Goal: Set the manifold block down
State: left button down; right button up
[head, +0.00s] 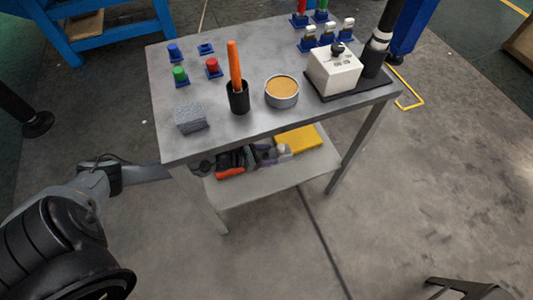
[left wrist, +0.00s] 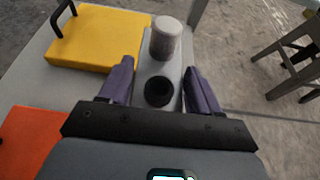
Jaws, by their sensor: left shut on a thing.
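In the head view my left gripper (head: 262,155) is over the lower shelf, under the table top. The block (head: 284,151) shows there only in part, at the fingers. I cannot tell whether it touches the shelf (head: 270,182). My right gripper is not in view.
On the shelf, a yellow case (head: 299,139) sits close behind the block and an orange item (head: 230,173) lies near my left gripper. The table top (head: 220,140) is overhead. The shelf's front strip is clear. A stool (left wrist: 295,65) stands beyond the shelf.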

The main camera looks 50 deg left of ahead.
pick_arm(q)
jog(key=shift+w+d+f+b, duration=0.2)
jog(key=shift+w+f+b, duration=0.15)
jog(key=shift+f+b, duration=2.25)
jog(key=shift+f, duration=1.35)
jog(key=shift+d, duration=0.1)
jog(key=c, duration=0.6)
grip_release()
jog(key=shift+s+f, duration=0.1)
jog(key=shift+f, duration=0.05)
jog(key=o, duration=0.4)
